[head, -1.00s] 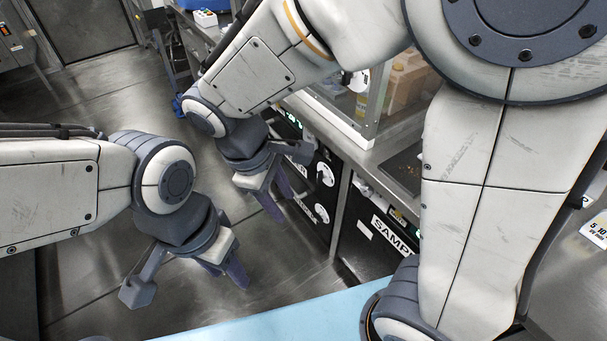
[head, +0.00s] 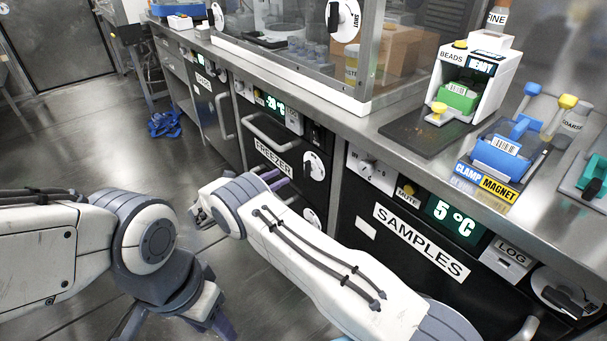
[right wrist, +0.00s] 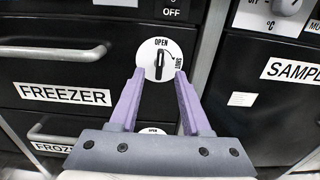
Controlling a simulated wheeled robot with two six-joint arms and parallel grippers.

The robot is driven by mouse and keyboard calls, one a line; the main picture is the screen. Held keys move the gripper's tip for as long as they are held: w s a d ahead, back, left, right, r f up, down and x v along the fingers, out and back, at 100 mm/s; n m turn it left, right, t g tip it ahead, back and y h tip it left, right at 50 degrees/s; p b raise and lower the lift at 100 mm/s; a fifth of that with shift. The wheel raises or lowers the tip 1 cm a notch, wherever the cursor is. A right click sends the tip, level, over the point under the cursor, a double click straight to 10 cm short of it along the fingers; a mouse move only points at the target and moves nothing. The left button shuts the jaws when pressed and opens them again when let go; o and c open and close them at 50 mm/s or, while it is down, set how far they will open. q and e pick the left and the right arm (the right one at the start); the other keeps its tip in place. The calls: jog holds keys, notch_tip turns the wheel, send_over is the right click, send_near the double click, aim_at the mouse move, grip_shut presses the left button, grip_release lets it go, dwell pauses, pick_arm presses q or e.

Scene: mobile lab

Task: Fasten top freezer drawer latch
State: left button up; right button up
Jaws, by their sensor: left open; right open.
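The top freezer drawer (head: 275,160) is black, with a "FREEZER" label, and looks closed. Its latch (head: 315,166) is a white round dial with a black handle at the drawer's right side. In the right wrist view the latch (right wrist: 161,44) shows its handle upright, in line with "OPEN"; "SHUT" is printed at its right. My right gripper (head: 278,181) is open and empty in front of the freezer. In its wrist view the purple fingers (right wrist: 158,88) point at the dial, apart on either side below it. My left gripper (head: 218,322) hangs at the lower left, away from the freezer.
A lower latch dial (head: 311,216) sits below, mostly hidden by the gripper in the right wrist view. The "SAMPLES" fridge (head: 400,245) is to the right. The steel counter (head: 350,122) overhangs the drawers.

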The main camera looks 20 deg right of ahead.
aim_at(304, 165)
jog(key=b+x, duration=0.1)
jog(key=x, duration=0.9)
jog(key=shift+d, duration=0.1)
grip_shut()
